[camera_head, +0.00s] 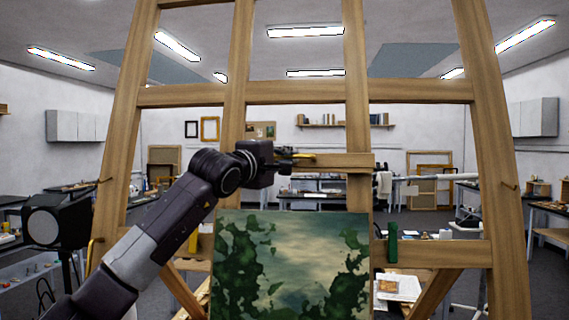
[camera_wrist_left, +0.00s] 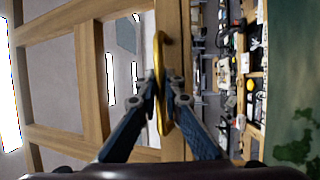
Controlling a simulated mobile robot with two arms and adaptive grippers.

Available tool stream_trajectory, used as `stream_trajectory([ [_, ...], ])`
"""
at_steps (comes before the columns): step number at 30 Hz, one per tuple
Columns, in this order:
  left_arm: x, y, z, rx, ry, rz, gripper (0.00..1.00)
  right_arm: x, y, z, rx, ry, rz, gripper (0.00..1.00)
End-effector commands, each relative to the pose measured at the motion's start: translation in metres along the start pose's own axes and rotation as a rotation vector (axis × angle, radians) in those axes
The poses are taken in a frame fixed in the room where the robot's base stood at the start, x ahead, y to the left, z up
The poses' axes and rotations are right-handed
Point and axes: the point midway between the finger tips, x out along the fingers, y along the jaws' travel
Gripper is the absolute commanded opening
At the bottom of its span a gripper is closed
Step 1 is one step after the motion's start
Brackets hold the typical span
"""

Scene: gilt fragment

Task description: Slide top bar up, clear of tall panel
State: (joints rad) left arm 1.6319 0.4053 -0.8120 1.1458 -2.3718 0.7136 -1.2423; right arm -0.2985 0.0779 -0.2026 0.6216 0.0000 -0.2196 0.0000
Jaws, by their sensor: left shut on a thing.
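The top bar (camera_head: 340,160) is a short wooden crosspiece level across the easel's two inner uprights. A brass handle (camera_head: 304,156) is on its front. The tall panel (camera_head: 290,268), a green leafy painting, stands below it, with a clear gap between its top edge and the bar. My left gripper (camera_head: 285,160) is at the bar. In the left wrist view its fingers (camera_wrist_left: 160,98) are closed on the brass handle (camera_wrist_left: 160,45), with the bar (camera_wrist_left: 176,110) behind and the panel (camera_wrist_left: 292,80) at the right. My right gripper is not in view.
A fixed easel crossbeam (camera_head: 300,91) spans above the bar, with open upright length between. A lower crossbeam (camera_head: 440,254) runs level with the panel and carries a green grip (camera_head: 393,243). A black lamp (camera_head: 55,222) stands at the left. Benches lie behind.

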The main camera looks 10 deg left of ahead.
Motion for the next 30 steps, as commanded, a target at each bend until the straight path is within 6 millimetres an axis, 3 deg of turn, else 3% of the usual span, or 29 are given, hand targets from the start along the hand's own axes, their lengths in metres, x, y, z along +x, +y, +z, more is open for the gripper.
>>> stream_trajectory([
  [5, 0.001, 0.009, 0.000, 0.003, -0.001, 0.007, 0.00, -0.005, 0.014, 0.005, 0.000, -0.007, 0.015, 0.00],
  [11, 0.001, 0.008, 0.000, 0.003, -0.002, 0.007, 0.00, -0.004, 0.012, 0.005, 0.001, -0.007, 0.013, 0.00],
  [12, 0.001, 0.008, 0.000, 0.003, -0.002, 0.007, 0.08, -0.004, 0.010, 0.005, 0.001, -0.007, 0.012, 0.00],
  [15, 0.001, 0.008, 0.000, 0.003, -0.002, 0.006, 0.16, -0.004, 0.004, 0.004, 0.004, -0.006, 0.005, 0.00],
  [20, 0.001, 0.006, 0.001, 0.003, -0.002, 0.003, 0.16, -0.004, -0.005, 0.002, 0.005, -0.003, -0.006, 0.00],
  [24, 0.000, 0.005, 0.000, 0.003, -0.002, 0.002, 0.16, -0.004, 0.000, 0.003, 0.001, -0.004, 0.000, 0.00],
  [30, -0.017, 0.005, 0.000, 0.005, -0.002, 0.003, 0.16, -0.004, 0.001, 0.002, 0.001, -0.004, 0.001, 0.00],
])
